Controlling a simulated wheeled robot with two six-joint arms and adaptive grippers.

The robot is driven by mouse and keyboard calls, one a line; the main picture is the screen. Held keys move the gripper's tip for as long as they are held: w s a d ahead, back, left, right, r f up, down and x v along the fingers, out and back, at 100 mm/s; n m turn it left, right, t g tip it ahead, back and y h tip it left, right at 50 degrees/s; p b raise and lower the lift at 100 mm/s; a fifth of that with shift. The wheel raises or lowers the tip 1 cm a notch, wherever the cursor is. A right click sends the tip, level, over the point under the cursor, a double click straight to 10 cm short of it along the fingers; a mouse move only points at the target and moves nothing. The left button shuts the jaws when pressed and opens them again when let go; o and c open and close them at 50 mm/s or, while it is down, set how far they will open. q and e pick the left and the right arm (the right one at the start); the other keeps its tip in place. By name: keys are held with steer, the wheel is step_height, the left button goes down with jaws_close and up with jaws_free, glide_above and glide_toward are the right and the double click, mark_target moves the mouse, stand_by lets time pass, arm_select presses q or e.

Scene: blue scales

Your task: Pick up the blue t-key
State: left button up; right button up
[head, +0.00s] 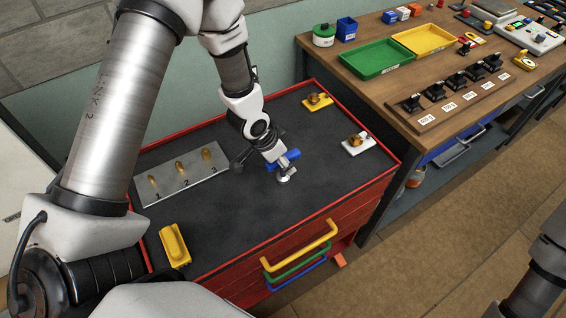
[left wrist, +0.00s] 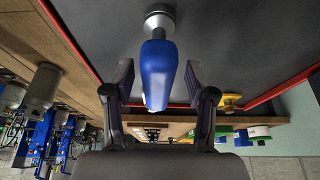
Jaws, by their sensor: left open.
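The blue t-key (head: 290,157) stands on the dark top of the red cabinet, its blue crossbar above a round silver foot (head: 284,178). In the left wrist view its blue handle (left wrist: 157,78) fills the middle, with the silver foot (left wrist: 158,18) beyond it. My left gripper (head: 272,158) is at the t-key, partly hiding it in the head view. In the left wrist view, the open fingers (left wrist: 158,67) stand either side of the handle, with a visible gap on each side. Only part of my right arm shows at the lower right; its gripper is out of view.
A grey plate (head: 200,182) numbered 1 to 3 holds brass pieces left of my gripper. A yellow plate (head: 326,104) and a white plate (head: 350,149) carry brass pieces. A yellow block (head: 174,245) sits near the front-left corner. A wooden bench (head: 385,90) stands behind right.

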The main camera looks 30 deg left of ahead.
arm_select(q)
steer(key=shift+w+f, duration=0.15)
steer(key=shift+f, duration=0.15)
steer(key=shift+d+r, duration=0.1)
steer(key=shift+r, duration=0.05)
steer(key=shift+c, duration=0.7)
steer(key=shift+s, duration=0.25)
jaws_close()
steer(key=shift+r, duration=0.15)
